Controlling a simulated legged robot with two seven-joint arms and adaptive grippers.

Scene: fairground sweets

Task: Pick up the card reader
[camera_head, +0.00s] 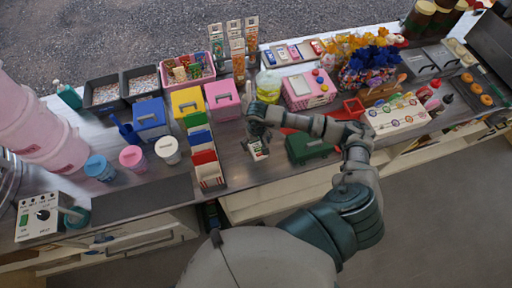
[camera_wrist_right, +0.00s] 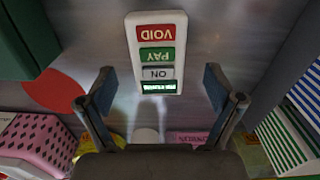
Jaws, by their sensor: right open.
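The card reader (camera_wrist_right: 157,50) is a white device with red VOID, green PAY and grey NO buttons and a small lit screen. It lies on the grey counter. In the head view the card reader (camera_head: 259,152) shows just in front of my right gripper (camera_head: 256,134), partly covered by it. In the right wrist view my right gripper (camera_wrist_right: 160,88) is open and empty. Its two fingers stand apart, one on each side of the reader's screen end, with space between. My left gripper is not in view.
A dark green box (camera_head: 310,147) stands right of the reader. A rack of coloured paper bags (camera_head: 206,168) stands to its left. A flat red thing (camera_wrist_right: 54,90) lies near the gripper. A pink patterned box (camera_head: 308,90) and a yellow-green bag (camera_head: 268,88) stand behind.

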